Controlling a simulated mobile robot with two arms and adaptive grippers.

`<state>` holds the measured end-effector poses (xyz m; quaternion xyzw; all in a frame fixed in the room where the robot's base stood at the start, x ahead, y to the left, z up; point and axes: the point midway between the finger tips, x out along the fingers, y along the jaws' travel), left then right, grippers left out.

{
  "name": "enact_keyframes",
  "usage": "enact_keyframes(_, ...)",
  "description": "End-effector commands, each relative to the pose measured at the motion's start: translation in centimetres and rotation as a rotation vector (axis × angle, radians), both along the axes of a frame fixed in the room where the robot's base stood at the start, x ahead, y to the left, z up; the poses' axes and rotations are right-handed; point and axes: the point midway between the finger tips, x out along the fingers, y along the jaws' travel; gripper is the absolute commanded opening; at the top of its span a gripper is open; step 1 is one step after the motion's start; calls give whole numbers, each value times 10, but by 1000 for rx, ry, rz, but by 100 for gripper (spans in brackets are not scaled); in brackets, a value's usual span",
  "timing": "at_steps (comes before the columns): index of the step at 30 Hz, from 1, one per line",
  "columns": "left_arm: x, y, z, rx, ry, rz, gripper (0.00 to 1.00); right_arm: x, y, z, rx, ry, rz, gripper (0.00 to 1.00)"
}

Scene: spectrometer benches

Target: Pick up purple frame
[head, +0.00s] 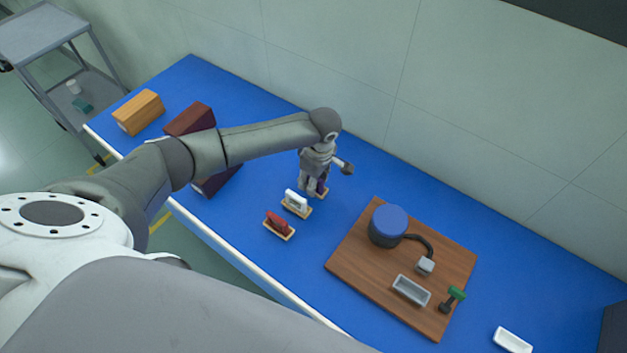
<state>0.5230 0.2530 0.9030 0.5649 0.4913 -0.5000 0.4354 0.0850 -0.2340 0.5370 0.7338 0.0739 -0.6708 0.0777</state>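The purple frame (322,186) stands at its small wooden stand (322,194) on the blue table, in the back of a short row of stands. My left gripper (313,190) points down from above, right at the purple frame and covering most of it. The fingers are small and partly overlap the frame, so whether they are closed on it cannot be made out. My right gripper is not in view.
A white frame (296,199) and a red frame (278,224) stand close by. A wooden board (360,270) carries a blue-topped device (389,225), a grey tray (411,290) and a green-topped piece (456,293). Boxes (139,112) lie left; a white tray (512,340) lies front right.

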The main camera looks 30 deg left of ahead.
Motion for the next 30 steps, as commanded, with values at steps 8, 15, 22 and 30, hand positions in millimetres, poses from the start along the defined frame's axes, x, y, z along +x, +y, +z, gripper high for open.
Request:
enact_keyframes(8, 0, 0, 0, 0, 1, -1, 20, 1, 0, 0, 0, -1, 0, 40)
enact_keyframes(15, 0, 0, 0, 0, 1, -1, 0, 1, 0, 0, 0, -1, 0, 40)
enact_keyframes(22, 0, 0, 1, 0, 0, -1, 0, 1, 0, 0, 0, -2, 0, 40)
enact_keyframes(30, 1, -1, 18, -2, -1, -1, 0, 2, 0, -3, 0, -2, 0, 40)
